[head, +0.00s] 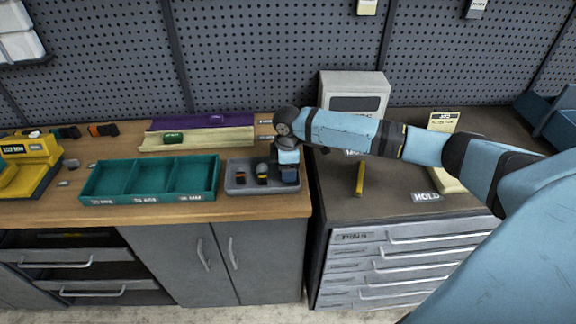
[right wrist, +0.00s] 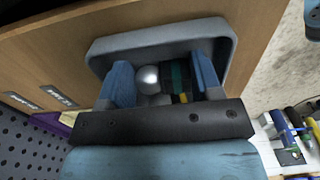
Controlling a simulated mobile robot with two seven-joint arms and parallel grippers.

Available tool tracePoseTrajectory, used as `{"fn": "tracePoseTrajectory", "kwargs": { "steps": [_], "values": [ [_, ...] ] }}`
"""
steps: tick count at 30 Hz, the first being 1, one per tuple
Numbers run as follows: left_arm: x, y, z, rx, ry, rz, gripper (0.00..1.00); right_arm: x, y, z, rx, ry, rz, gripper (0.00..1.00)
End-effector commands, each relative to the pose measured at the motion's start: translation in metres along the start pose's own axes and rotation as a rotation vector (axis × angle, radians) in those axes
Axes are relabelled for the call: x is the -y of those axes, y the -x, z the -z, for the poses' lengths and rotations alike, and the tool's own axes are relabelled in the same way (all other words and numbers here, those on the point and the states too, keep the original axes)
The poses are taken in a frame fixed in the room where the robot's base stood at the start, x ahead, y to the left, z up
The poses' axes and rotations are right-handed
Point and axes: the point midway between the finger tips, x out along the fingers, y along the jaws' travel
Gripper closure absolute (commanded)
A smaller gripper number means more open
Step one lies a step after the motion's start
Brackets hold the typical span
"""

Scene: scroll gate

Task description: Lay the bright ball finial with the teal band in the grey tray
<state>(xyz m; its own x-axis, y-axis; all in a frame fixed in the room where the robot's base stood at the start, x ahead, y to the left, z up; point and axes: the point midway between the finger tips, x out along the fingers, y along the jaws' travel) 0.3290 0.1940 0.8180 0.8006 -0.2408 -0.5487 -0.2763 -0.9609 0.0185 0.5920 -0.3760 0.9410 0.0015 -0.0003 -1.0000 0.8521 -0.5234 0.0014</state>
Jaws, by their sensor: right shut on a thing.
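The bright ball finial with the teal band (right wrist: 149,78) lies between the fingers of my right gripper (right wrist: 166,80) in the right wrist view, its teal band (right wrist: 178,74) to the right of the silver ball. My right gripper, also in the head view (head: 288,174), is shut on it at the right end of the grey tray (head: 262,190). The tray's wall also shows behind the fingers in the right wrist view (right wrist: 150,40). I cannot tell whether the finial touches the tray floor. In the head view the gripper hides the finial. My left gripper is not in view.
Purple and cream channels (head: 200,135) lie behind. A yellow rod (head: 360,178) stands on the cabinet at right.

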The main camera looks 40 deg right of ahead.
Motion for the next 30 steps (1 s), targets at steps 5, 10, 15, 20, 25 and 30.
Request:
{"fn": "tracePoseTrajectory", "kwargs": {
  "steps": [5, 10, 15, 20, 25, 30],
  "values": [
    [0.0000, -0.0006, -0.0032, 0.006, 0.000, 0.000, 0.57, 0.0000, 0.0002, 0.0003, -0.001, 0.000, 0.000, 0.71],
    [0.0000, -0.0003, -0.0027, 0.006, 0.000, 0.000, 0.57, 0.0000, -0.0017, 0.0002, -0.001, 0.000, 0.000, 0.71],
    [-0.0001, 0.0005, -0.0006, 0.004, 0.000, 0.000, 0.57, 0.0000, -0.0042, 0.0003, -0.001, 0.000, 0.000, 0.71],
    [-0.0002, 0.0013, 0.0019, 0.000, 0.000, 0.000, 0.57, 0.0001, -0.0066, 0.0005, -0.001, 0.001, 0.000, 0.71],
    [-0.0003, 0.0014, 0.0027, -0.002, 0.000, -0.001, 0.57, 0.0000, -0.0072, 0.0004, -0.001, 0.001, 0.000, 0.14],
    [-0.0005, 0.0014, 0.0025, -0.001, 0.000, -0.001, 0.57, 0.0000, -0.0073, 0.0003, -0.001, 0.000, 0.000, 0.11]
  ]
}}
